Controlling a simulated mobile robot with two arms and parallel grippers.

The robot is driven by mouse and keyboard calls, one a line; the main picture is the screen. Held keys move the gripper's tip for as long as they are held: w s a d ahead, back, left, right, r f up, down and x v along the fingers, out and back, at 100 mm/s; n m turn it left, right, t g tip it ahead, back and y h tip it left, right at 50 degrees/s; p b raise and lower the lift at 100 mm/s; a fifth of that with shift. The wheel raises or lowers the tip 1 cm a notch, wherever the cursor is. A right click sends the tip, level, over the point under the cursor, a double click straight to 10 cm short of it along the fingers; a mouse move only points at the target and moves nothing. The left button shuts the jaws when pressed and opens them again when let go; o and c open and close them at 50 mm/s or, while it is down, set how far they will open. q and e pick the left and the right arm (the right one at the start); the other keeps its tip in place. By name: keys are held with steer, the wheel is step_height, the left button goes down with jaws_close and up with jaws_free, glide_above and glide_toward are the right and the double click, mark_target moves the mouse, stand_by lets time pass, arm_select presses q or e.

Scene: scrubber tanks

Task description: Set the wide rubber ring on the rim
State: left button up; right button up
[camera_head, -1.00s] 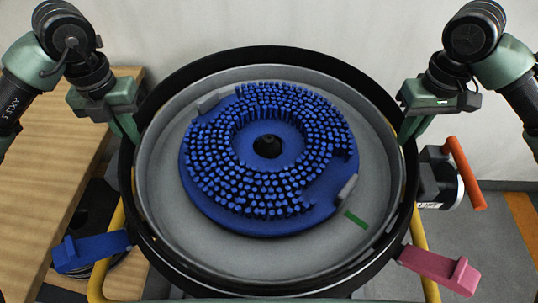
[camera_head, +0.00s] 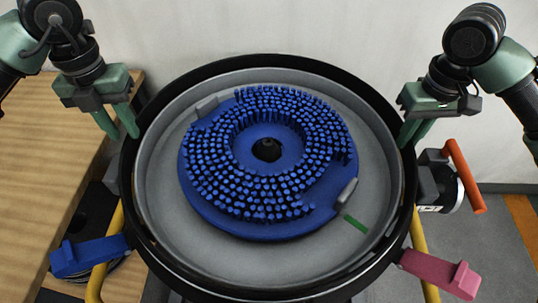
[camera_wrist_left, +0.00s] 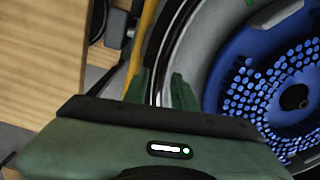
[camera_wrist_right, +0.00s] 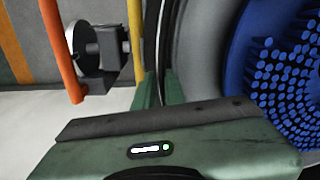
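The wide rubber ring (camera_head: 265,60) is a black band around the grey tank rim (camera_head: 270,74), and it appears to rest level on it all the way round. My left gripper (camera_head: 118,124) is open at the ring's left side, its two green fingers apart. In the left wrist view its fingers (camera_wrist_left: 160,88) stand apart close to the ring's edge. My right gripper (camera_head: 411,131) is open at the ring's right side. In the right wrist view its fingers (camera_wrist_right: 160,90) are apart, with a dark edge between them. Contact under the ring is hidden.
A blue bristle brush disc (camera_head: 268,140) lies inside the tank. A blue lever (camera_head: 90,254) and a pink lever (camera_head: 440,272) stick out in front. A wooden table (camera_head: 60,150) stands left. An orange handle (camera_head: 466,176) stands right of the tank.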

arm_select(q)
steer(key=shift+a+r, duration=0.2)
steer(key=shift+r, duration=1.95)
arm_select(e)
steer(key=shift+s+a+f+g, duration=0.3)
steer(key=shift+f, duration=0.25)
arm_select(q)
steer(key=shift+w, duration=0.15)
arm_select(e)
steer(key=shift+w+d+r, duration=0.1)
steer(key=shift+w+r, duration=0.15)
steer(key=shift+r, duration=0.3)
step_height(320, 180, up, 6)
steer(key=shift+r, duration=0.15)
steer(key=shift+d+r, duration=0.15)
steer(key=shift+r, duration=0.7)
